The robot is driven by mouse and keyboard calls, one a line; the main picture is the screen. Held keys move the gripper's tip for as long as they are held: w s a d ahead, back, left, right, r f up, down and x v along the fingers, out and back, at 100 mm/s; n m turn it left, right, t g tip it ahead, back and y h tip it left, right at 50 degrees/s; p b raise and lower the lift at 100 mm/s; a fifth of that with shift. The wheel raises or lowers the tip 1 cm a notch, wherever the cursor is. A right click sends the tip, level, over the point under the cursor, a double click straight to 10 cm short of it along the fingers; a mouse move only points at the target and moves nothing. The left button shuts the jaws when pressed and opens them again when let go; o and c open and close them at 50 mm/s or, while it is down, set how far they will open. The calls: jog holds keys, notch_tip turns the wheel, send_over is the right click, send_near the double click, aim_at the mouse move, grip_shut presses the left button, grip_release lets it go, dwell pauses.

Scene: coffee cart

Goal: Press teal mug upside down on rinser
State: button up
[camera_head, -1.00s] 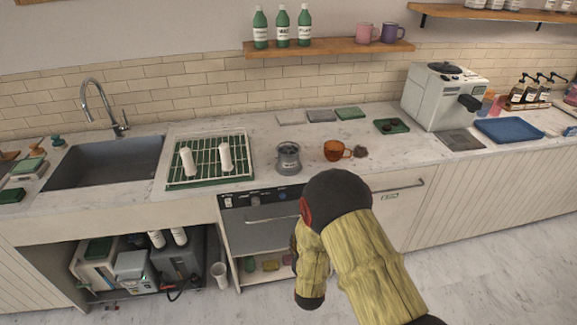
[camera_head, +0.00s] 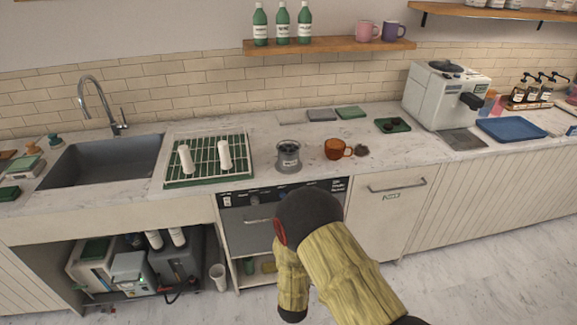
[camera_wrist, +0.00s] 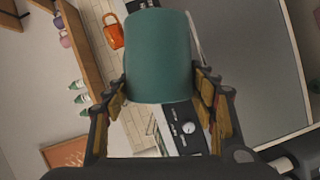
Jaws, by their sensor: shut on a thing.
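The teal mug (camera_wrist: 158,55) fills the upper middle of the wrist view, between the two fingers of my gripper (camera_wrist: 161,90). The fingers are shut on its sides. Its long axis runs up and down in that picture; I cannot tell rim from base, and no handle shows. In the head view my arm hides both mug and gripper, in front of the counter. A grey round metal vessel with a label (camera_head: 288,157) stands on the counter beyond my arm; I cannot tell whether it is the rinser.
A white machine (camera_head: 437,95) stands at right. A shelf (camera_head: 330,47) hangs above.

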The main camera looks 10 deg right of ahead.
jog(key=shift+f+n+t+b, duration=0.15)
jog(key=shift+n+t+b, duration=0.3)
jog(key=shift+n, duration=0.65)
jog(key=shift+r+n+h, duration=0.2)
jog(key=shift+n+h, duration=0.1)
jog(key=shift+h, duration=0.1)
jog(key=shift+f+n+t+b, duration=0.25)
jog(key=shift+n+t+b, duration=0.4)
jog(key=shift+n, duration=0.55)
jog(key=shift+n+b, duration=0.35)
jog(key=shift+n, duration=0.35)
jog(key=shift+r+n+t, duration=0.25)
jog(key=shift+n+t, duration=0.35)
jog(key=shift+n, duration=0.6)
